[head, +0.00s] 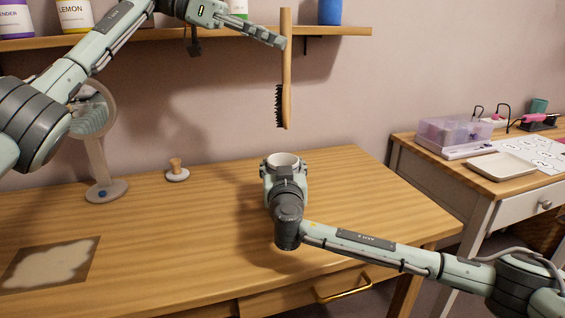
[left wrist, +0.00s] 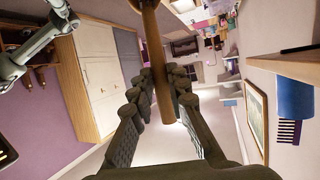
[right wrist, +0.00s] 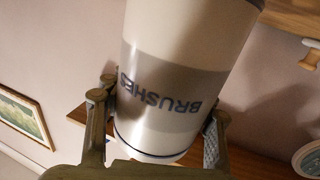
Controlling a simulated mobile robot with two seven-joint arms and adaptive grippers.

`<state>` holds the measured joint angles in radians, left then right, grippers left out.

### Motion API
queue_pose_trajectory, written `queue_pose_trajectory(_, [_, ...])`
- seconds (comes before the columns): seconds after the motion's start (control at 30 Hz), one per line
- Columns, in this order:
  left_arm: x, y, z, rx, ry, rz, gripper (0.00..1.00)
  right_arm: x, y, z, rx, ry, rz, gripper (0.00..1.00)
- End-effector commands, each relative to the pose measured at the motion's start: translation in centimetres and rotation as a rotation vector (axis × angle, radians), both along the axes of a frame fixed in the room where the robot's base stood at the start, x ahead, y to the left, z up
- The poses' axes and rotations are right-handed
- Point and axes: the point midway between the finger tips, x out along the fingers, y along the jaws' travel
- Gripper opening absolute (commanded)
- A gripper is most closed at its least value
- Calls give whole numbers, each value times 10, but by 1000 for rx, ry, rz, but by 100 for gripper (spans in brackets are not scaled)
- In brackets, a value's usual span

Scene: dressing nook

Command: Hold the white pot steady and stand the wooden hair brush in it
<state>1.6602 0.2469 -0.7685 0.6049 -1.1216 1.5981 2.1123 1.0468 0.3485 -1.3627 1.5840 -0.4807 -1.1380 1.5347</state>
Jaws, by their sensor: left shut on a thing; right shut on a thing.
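The wooden hair brush (head: 285,75) hangs upright in the head view, handle up and dark bristles down. My left gripper (head: 281,42) is shut on its handle, which also runs between the fingers in the left wrist view (left wrist: 155,48). The white pot (head: 283,158) stands upright on the desk, its open rim showing below the brush. In the picture a gap separates the brush's lower end from the rim. My right gripper (head: 283,178) is shut around the pot and hides most of its body. The right wrist view shows the pot's grey "BRUSHES" band (right wrist: 165,95) between the fingers.
The desk (head: 180,235) is clear around the pot. A round mirror (head: 97,150), a small wooden-handled item (head: 177,170) and a patterned mat (head: 50,265) are at the left. A wall shelf (head: 140,37) with jars runs above. A side table (head: 440,150) holds a clear box and tray.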

Motion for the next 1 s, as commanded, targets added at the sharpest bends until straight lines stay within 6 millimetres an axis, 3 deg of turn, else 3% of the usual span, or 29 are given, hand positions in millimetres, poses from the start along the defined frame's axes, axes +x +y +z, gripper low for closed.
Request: queue_pose_trajectory(1.0, [0,0,-72,0,1,0,0,0,0,0,-1,0,0,14])
